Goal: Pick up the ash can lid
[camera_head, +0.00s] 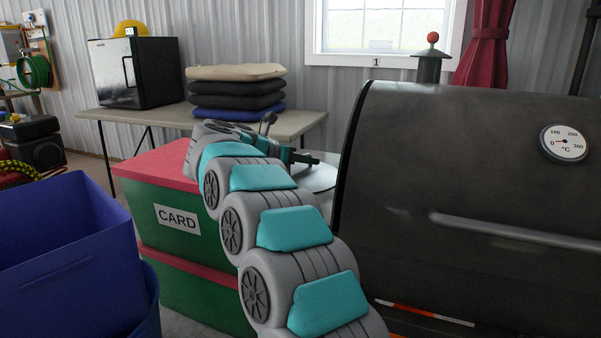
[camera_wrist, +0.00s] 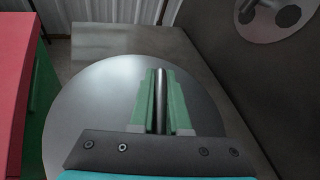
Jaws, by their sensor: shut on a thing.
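The ash can lid (camera_wrist: 90,110) is a round, flat grey metal disc that fills much of the wrist view. A metal bar handle (camera_wrist: 160,112) stands out along its middle. My gripper (camera_wrist: 161,78) is over the lid, with its two green fingers shut on this handle, one on each side. In the head view, my gripper (camera_head: 306,158) is at the end of my arm, and only a pale part of the lid (camera_head: 322,180) shows beside it. The rest is hidden behind my arm. I cannot tell whether the lid rests on its can.
A large dark grill (camera_head: 430,150) with a dial stands close on the right. Green boxes with red lids (camera_head: 160,165), one marked CARD, stand left of my arm. A blue bin (camera_head: 60,260) is at the front left. A table (camera_head: 150,116) with cushions stands behind.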

